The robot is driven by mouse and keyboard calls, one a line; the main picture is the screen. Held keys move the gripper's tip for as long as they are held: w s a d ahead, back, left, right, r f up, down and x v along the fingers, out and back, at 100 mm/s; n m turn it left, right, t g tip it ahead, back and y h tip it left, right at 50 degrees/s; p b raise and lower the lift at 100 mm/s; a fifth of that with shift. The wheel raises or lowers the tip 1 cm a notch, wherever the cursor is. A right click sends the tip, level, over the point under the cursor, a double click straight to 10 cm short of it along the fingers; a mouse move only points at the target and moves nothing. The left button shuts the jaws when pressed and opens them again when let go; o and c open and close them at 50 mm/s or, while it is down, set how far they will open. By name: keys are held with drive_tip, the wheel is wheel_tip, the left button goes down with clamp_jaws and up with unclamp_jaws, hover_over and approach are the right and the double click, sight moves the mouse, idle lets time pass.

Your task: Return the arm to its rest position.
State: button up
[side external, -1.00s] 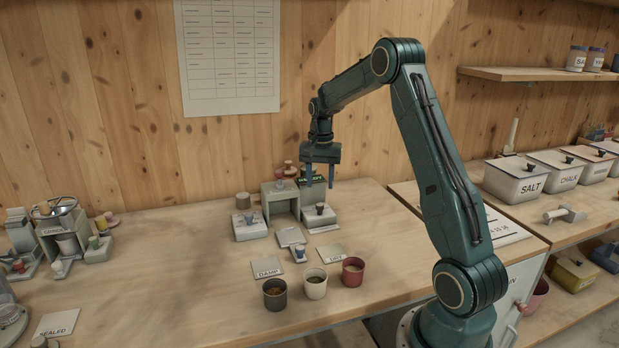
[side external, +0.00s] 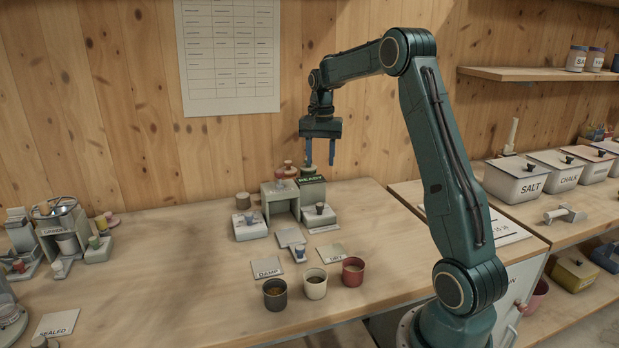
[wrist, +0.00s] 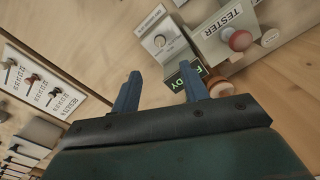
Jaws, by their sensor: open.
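My gripper (side external: 320,152) hangs pointing down in the side view, above the back of the bench and over the grey tester (side external: 280,196). Its blue fingers are apart with nothing between them, and it touches nothing. In the wrist view, the open fingers of my gripper (wrist: 160,92) show against the bench.
Three cups, dark (side external: 275,294), white (side external: 315,283) and red (side external: 353,271), stand near the bench's front edge. Label cards DAMP (side external: 267,267) and DRY (side external: 330,253) lie behind them. The sealer (side external: 62,232) is at left. Lidded tubs such as SALT (side external: 516,181) stand at right.

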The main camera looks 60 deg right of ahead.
drive_tip(key=s+a+r+n+t, duration=0.1)
drive_tip(key=s+a+r+n, duration=0.15)
drive_tip(key=a, duration=0.45)
drive_tip(key=s+a+r+n+t+h, duration=0.1)
drive_tip(key=s+a+r+n, duration=0.1)
drive_tip(key=a+r, duration=0.3)
drive_tip(key=s+a+r+n+t, duration=0.1)
drive_tip(key=s+a+r+n, duration=0.15)
drive_tip(key=a, duration=0.55)
drive_tip(key=s+a+f+n+t+y, duration=0.1)
drive_tip(key=s+a+f+n+t, duration=0.1)
drive_tip(key=s+a+n, duration=0.5)
drive_tip(key=s+a+f, duration=0.1)
drive_tip(key=s+a, duration=0.3)
drive_tip(key=s, duration=0.3)
drive_tip(key=shift+s+a+f+n+t, duration=0.25)
drive_tip(key=shift+a+f+n+t, duration=0.05)
drive_tip(key=shift+f, duration=0.05)
